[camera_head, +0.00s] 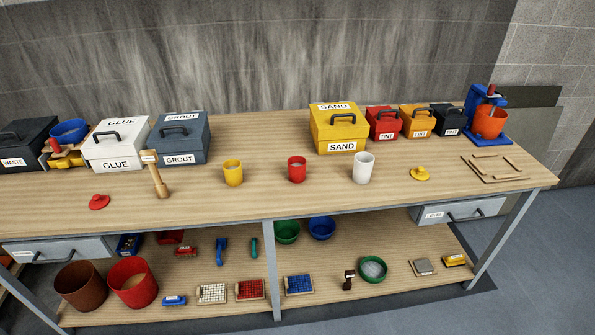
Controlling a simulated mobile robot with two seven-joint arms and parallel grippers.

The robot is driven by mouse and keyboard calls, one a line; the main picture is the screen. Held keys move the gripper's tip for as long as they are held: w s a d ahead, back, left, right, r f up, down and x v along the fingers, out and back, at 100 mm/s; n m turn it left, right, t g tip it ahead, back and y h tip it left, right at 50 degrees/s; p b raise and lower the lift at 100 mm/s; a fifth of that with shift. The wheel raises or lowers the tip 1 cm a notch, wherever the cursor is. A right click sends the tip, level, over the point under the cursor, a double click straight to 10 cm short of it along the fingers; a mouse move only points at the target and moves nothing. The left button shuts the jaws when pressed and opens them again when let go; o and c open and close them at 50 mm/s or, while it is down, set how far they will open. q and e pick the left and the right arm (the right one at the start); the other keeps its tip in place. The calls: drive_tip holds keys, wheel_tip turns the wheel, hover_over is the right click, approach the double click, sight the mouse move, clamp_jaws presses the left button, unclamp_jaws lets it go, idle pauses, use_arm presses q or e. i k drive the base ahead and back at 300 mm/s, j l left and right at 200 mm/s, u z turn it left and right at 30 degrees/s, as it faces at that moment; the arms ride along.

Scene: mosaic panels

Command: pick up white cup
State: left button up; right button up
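The white cup (363,169) stands upright on the wooden workbench top (330,195), right of the middle. A red cup (297,169) stands to its left with a gap between them, and a yellow cup (233,173) stands farther left. Behind the white cup is the yellow SAND box (338,129). Nothing touches the white cup that I can see. Neither of my grippers shows in the head view.
A yellow knobbed lid (420,174) lies right of the white cup. Red (383,124), orange (418,121) and black (452,119) lidded boxes stand behind. A wooden mallet (156,175) stands at left. The bench top before the cups is clear.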

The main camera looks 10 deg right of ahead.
sight(363, 161)
drive_tip(key=i+j, duration=0.1)
drive_tip(key=i, duration=0.35)
drive_tip(key=i+j+z, duration=0.1)
drive_tip(key=i, duration=0.3)
drive_tip(key=i+j, duration=0.15)
drive_tip(key=i, duration=0.3)
